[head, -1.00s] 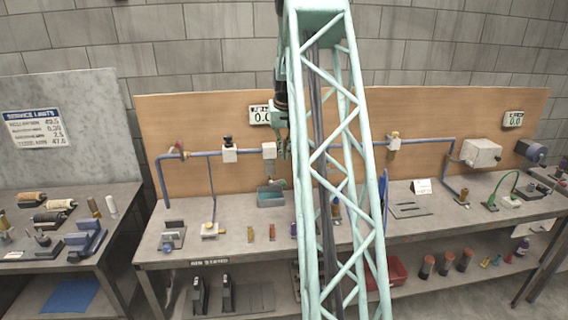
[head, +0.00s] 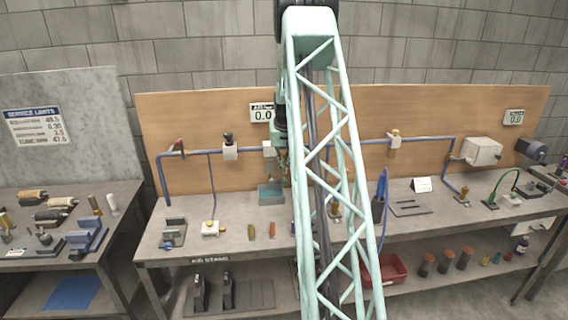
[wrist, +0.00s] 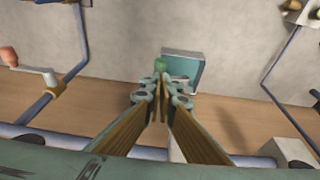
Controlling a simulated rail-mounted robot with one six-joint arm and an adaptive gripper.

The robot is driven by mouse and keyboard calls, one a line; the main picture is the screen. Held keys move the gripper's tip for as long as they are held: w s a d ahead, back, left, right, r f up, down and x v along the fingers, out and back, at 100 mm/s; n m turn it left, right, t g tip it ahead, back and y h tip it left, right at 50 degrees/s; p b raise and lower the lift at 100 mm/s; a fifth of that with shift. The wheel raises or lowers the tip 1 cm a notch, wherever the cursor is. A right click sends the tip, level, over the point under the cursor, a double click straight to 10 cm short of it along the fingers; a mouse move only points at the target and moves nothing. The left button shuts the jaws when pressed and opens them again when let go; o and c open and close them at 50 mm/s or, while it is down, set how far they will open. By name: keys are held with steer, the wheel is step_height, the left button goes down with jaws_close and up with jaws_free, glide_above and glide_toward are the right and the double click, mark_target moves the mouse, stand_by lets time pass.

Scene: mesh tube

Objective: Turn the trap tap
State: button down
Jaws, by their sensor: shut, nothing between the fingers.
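In the head view my gripper (head: 282,168) hangs in front of the wooden board, beside a white block (head: 269,148) on the blue pipe. My arm's lattice link hides part of this area. In the wrist view my gripper (wrist: 160,92) is shut, its fingertips together with nothing between them. A small green piece (wrist: 160,64), possibly the trap tap, shows just beyond the fingertips. I cannot tell whether they touch it. Behind it is a teal tray (wrist: 198,70), which stands on the bench below my gripper in the head view (head: 271,196).
The blue pipe (head: 350,142) runs along the board. In the wrist view a crank with an orange handle (wrist: 9,56) is at left. Small parts stand along the bench front.

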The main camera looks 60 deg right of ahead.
mark_target(284, 179)
steer(key=shift+s+f, duration=0.15)
steer(key=shift+f, duration=1.7)
steer(key=shift+s+d+f+b, duration=0.25)
steer(key=shift+f+b, duration=0.25)
steer(key=shift+s+d+f+b, duration=0.25)
steer(key=shift+f+b, duration=0.2)
steer(key=shift+b, duration=0.05)
steer(key=shift+r, duration=0.25)
steer(key=shift+r, duration=0.5)
steer(key=shift+r, duration=0.15)
